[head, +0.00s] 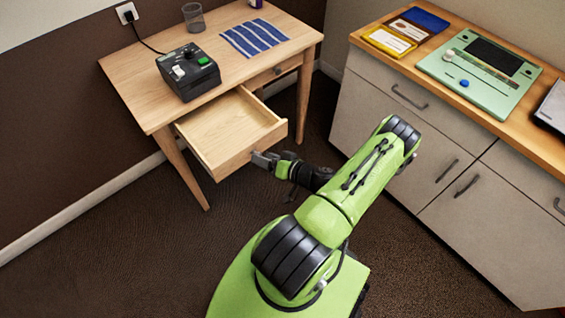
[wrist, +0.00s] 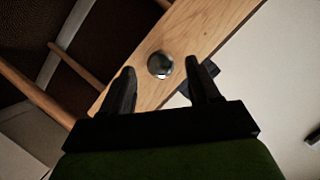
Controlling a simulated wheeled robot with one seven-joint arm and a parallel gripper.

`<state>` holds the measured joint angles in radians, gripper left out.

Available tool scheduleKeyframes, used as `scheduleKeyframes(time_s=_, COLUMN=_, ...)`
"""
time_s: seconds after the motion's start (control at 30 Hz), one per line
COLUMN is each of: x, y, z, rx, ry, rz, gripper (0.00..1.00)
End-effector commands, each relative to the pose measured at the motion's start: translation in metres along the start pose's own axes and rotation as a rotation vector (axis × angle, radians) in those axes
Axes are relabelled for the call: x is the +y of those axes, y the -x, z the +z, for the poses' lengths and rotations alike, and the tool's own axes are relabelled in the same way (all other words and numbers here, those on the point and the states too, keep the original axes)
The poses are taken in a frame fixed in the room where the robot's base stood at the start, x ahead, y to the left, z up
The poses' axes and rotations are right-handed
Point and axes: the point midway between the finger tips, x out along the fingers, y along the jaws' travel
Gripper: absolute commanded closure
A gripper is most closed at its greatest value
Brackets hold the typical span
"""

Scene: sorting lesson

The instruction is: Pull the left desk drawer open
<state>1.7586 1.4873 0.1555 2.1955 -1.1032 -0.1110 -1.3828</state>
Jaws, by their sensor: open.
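The wooden desk (head: 140,85) stands at the left in the head view. Its left drawer (head: 245,148) is pulled well out, and its inside looks empty. In the wrist view the drawer front (wrist: 205,38) slants across the picture, with a round metal knob (wrist: 160,64) on it. My gripper (head: 264,161) is at the drawer front, and its dark fingers are open. In the wrist view the knob shows between the two fingers, with a gap on each side. The gripper hides the knob in the head view.
The desk's right drawer (head: 272,76) is shut. A black box with buttons (head: 188,73), a mesh cup (head: 194,17) and blue strips (head: 254,38) are on the desktop. A cabinet (head: 400,130) with a green panel (head: 455,72) on top stands right. Dark floor lies clear at left.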

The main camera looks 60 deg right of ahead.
Motion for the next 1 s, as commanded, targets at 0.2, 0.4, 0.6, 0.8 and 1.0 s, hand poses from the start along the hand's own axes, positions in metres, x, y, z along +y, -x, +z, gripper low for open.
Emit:
scheduleKeyframes(time_s=0.2, x=-0.001, y=0.065, z=-0.003, rx=0.004, ry=-0.002, rz=0.007, gripper=0.39)
scheduleKeyframes(time_s=0.4, x=-0.001, y=0.115, z=-0.002, rx=0.002, ry=0.0, rz=0.005, gripper=0.39)
scheduleKeyframes(time_s=0.6, x=0.0, y=0.135, z=-0.001, rx=0.0, ry=0.0, rz=0.002, gripper=0.39)
scheduleKeyframes(time_s=0.8, x=0.0, y=0.136, z=0.0, rx=0.0, ry=0.0, rz=0.001, gripper=0.39)
scheduleKeyframes(time_s=1.0, x=0.0, y=0.135, z=0.0, rx=0.0, ry=0.0, rz=0.001, gripper=0.39)
